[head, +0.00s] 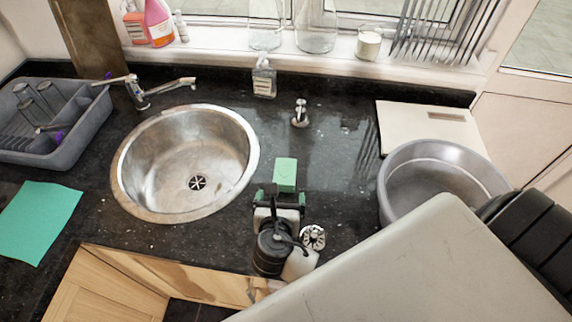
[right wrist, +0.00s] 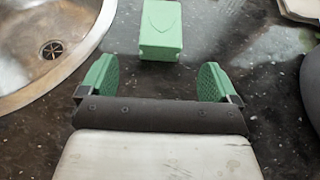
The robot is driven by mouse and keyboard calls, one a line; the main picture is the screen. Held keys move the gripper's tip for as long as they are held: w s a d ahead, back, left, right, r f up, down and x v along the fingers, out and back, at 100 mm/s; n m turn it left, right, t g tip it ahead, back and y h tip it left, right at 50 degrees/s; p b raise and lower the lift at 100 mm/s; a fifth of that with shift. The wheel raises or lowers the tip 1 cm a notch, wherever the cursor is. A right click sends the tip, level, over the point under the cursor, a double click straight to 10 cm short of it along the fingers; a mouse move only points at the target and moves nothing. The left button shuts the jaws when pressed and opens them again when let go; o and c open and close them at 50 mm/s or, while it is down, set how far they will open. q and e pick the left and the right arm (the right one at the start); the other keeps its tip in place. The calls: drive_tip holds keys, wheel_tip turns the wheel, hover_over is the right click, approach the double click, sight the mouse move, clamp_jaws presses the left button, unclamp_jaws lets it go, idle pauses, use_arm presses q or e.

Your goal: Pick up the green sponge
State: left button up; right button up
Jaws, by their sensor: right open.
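The green sponge (head: 285,174) lies on the black granite counter to the right of the round sink. It also shows in the right wrist view (right wrist: 161,30), ahead of my fingers and roughly centred between them. My right gripper (head: 280,193) is just on the near side of the sponge. In the right wrist view its two green-padded fingers (right wrist: 158,80) are wide apart, with only bare counter between them. I cannot tell from these views how high the fingers are above the counter. My left gripper is not in view.
The steel sink (head: 186,163) is to the left, with a tap (head: 143,97) behind it. A grey basin (head: 440,180) and a cutting board (head: 429,122) are to the right. A soap bottle (head: 264,78) stands behind the sponge. A green cloth (head: 38,222) and a dish rack (head: 45,120) are far left.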

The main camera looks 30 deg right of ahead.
sight(284, 182)
drive_tip(key=x, duration=0.3)
drive_tip(key=shift+r, duration=0.15)
drive_tip(key=shift+w+d, duration=0.15)
drive_tip(key=shift+d, duration=0.05)
drive_tip(key=p+x, duration=0.2)
drive_tip(key=x, duration=0.2)
drive_tip(key=shift+w+d, duration=0.15)
drive_tip(key=shift+w, duration=0.05)
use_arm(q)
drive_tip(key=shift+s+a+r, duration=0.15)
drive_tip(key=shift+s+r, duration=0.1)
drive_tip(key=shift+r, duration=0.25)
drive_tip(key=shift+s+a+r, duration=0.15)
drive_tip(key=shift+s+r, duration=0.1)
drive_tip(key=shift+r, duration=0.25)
use_arm(e)
drive_tip(key=shift+w+d+f, duration=0.2)
drive_tip(key=shift+w+f, duration=0.1)
drive_tip(key=shift+f, duration=0.15)
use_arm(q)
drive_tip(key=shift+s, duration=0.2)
use_arm(e)
drive_tip(key=c, duration=1)
